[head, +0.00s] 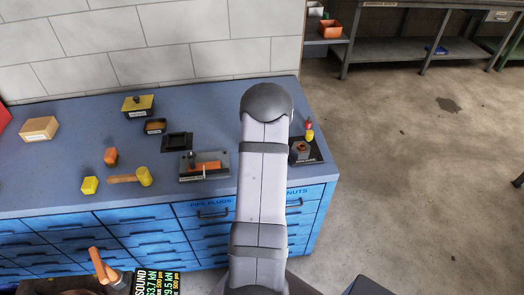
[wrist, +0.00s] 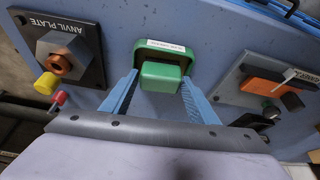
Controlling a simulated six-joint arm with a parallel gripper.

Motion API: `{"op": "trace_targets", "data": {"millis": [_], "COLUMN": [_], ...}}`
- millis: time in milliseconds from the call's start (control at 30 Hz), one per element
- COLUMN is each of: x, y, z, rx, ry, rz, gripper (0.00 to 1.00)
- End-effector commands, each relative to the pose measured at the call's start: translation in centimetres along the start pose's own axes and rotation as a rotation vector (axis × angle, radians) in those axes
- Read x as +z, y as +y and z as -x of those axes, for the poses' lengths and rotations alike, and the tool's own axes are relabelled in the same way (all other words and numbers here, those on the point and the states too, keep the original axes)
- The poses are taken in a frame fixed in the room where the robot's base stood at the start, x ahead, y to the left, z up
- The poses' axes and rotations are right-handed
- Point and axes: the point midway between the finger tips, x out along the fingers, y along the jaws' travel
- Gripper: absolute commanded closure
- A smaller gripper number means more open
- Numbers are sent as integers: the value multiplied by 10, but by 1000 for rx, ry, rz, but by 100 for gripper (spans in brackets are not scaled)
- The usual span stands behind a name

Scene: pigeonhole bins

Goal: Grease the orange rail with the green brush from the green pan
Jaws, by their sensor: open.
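The green brush (wrist: 160,76) is a green block in the green pan (wrist: 150,44), which has a white label on its far rim, in the wrist view. My gripper (wrist: 159,79) is open, with one blue finger on each side of the brush. Whether the fingers touch it cannot be told. The orange rail (head: 207,167) lies on a grey fixture (head: 188,176) on the bench. The rail also shows in the wrist view (wrist: 263,87), to the right of the pan. In the head view my arm hides the green pan and brush.
The anvil plate (head: 318,148) with a nut-like block stands right of my arm, small yellow and red pieces (head: 309,130) beside it. A yellow pan (head: 138,105), brown pan (head: 155,126), black tray (head: 177,141) and mallet (head: 143,176) are on the left.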

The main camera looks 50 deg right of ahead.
Motion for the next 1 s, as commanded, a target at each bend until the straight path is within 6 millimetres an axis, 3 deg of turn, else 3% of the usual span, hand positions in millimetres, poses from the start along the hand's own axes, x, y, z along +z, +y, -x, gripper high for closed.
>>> {"op": "trace_targets", "data": {"millis": [800,933,1000], "x": [-1,-1,-1], "y": [0,0,0], "z": [2,2,2], "rx": [0,0,0], "ry": [0,0,0], "rz": [0,0,0], "gripper": [46,76,76]}}
